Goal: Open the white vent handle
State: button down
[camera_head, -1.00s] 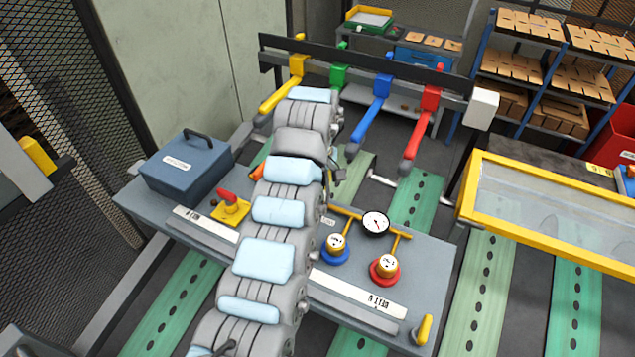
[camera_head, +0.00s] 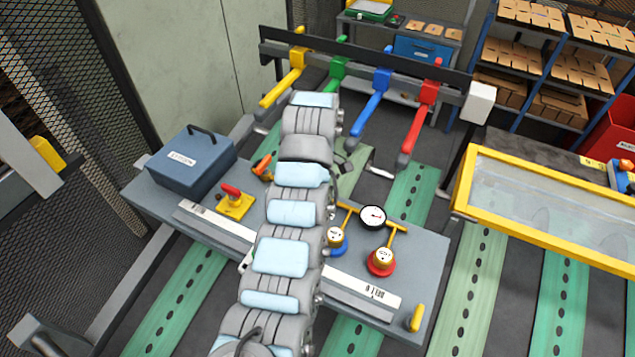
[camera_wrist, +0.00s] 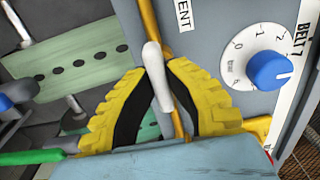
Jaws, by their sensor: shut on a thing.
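The white vent handle (camera_wrist: 153,60) shows in the wrist view as a slim white lever with a rounded end, beside a panel with a label partly reading "ENT". A yellow pipe (camera_wrist: 149,14) runs behind its upper end. My gripper (camera_wrist: 159,74) has yellow ribbed fingers with black inner pads, one on each side of the handle, and is shut on it. In the head view my arm hides the gripper, and I cannot make out the handle there.
A blue knob (camera_wrist: 270,68) on a numbered dial sits right of the handle. Coloured levers hang behind.

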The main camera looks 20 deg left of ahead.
jog(key=c, duration=1.1)
grip_release()
jog(key=shift+o, duration=0.2)
jog(key=shift+a+r, duration=0.1)
jog(key=shift+r, duration=0.4)
notch_tip(320, 180, up, 11)
